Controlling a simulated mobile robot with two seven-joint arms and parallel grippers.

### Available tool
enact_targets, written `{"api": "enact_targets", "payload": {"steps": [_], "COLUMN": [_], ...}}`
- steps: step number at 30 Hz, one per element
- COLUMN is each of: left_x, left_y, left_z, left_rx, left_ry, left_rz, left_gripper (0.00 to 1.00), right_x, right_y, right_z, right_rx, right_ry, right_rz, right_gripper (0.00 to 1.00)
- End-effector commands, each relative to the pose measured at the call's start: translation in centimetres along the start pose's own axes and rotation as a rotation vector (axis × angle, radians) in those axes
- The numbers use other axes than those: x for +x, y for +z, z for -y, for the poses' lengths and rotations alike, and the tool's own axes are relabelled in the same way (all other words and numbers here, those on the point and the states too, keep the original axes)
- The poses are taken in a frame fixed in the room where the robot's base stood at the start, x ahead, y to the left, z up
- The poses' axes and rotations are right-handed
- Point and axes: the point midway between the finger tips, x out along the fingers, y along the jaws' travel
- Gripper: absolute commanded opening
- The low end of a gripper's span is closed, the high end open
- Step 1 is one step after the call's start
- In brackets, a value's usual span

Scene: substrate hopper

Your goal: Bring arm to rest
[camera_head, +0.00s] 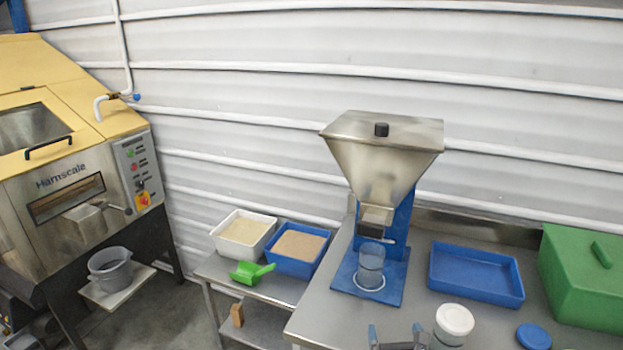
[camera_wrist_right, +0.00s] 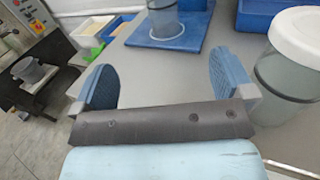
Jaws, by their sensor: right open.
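My right gripper (camera_head: 396,334) shows at the bottom edge of the head view, over the front of the steel table. In the right wrist view its two blue fingers (camera_wrist_right: 165,82) are wide apart with nothing between them. A clear cup (camera_head: 370,265) stands on the blue base under the steel hopper (camera_head: 385,150), ahead of the gripper; its lower part also shows in the right wrist view (camera_wrist_right: 163,18). A jar with a white lid (camera_head: 454,322) stands close to the right of the gripper, apart from it. My left gripper is not in view.
A blue tray (camera_head: 476,290), a green box (camera_head: 585,280) and a blue lid (camera_head: 533,337) are on the table's right. A lower side table holds a white bin (camera_head: 243,250), a blue bin (camera_head: 270,262) and a green scoop (camera_head: 250,273). A yellow machine (camera_head: 75,150) stands left.

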Motion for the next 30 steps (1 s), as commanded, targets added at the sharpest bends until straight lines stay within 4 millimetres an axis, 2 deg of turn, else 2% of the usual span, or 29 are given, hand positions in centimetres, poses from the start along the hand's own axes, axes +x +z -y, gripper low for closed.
{"api": "enact_targets", "payload": {"steps": [1, 2, 8, 11, 14, 15, 18, 21, 25, 30], "left_x": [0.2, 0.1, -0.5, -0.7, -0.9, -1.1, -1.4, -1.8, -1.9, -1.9], "left_y": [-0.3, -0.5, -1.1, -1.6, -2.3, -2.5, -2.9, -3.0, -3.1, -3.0], "left_z": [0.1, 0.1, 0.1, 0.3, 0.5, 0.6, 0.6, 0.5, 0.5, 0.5], "left_rx": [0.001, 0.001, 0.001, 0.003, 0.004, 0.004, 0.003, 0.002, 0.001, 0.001], "left_ry": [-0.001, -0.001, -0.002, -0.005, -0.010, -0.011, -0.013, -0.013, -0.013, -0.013], "left_rz": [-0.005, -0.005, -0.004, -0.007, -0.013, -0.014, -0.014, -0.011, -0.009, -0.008], "left_gripper": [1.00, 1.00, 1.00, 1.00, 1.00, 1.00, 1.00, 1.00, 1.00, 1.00], "right_x": [0.0, -0.9, -6.7, -10.2, -14.6, -16.6, -21.2, -24.6, -27.1, -27.9], "right_y": [0.0, -0.6, -4.2, -5.8, -7.2, -7.6, -8.2, -8.1, -7.8, -7.8], "right_z": [0.0, 0.1, 0.5, 0.6, 0.5, 0.5, 0.5, 0.4, 0.3, 0.4], "right_rx": [0.000, 0.082, 0.727, 1.095, 1.534, 1.727, 2.190, 2.550, 2.831, 2.935], "right_ry": [0.000, -0.003, -0.069, -0.141, -0.260, -0.324, -0.505, -0.675, -0.826, -0.885], "right_rz": [0.000, -0.028, -0.200, -0.284, -0.365, -0.393, -0.431, -0.429, -0.403, -0.387], "right_gripper": [1.00, 1.00, 1.00, 1.00, 1.00, 1.00, 1.00, 1.00, 1.00, 1.00]}}
